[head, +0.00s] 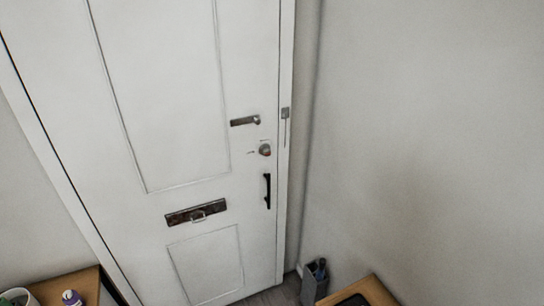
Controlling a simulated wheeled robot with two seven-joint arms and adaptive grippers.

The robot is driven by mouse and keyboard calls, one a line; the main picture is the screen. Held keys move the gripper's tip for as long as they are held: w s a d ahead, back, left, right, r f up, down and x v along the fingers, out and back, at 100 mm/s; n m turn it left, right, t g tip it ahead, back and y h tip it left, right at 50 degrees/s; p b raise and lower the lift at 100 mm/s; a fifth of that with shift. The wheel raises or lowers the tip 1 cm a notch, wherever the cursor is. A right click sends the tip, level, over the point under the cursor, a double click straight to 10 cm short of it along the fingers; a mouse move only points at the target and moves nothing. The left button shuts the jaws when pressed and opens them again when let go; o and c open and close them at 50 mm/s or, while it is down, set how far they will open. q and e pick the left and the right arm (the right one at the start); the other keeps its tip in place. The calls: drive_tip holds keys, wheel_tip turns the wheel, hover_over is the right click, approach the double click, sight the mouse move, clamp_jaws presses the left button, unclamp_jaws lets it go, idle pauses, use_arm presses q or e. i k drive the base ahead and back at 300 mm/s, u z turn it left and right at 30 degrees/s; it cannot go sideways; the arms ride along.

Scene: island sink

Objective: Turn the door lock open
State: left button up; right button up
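A white panelled door (165,120) fills the left and middle of the head view and looks closed in its frame. A small round lock knob (264,150) with a reddish mark sits near the door's right edge. A grey lever handle (245,121) is just above it, pointing left. A black pull handle (267,190) is below it. The lock's exact turn position is too small to tell. Neither of my grippers shows in the view.
A mail slot plate (196,212) is on the door's middle. A wooden surface (75,287) with a purple-and-white bottle (71,298) stands at the lower left. A grey bin (312,285) and another wooden surface (376,290) are at the lower right. Bare wall (430,130) fills the right side.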

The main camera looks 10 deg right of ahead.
sight(267, 152)
drive_tip(key=z, duration=0.05)
drive_tip(key=k, duration=0.45)
drive_tip(key=u, duration=0.65)
drive_tip(key=i, duration=1.35)
drive_tip(key=z, duration=0.35)
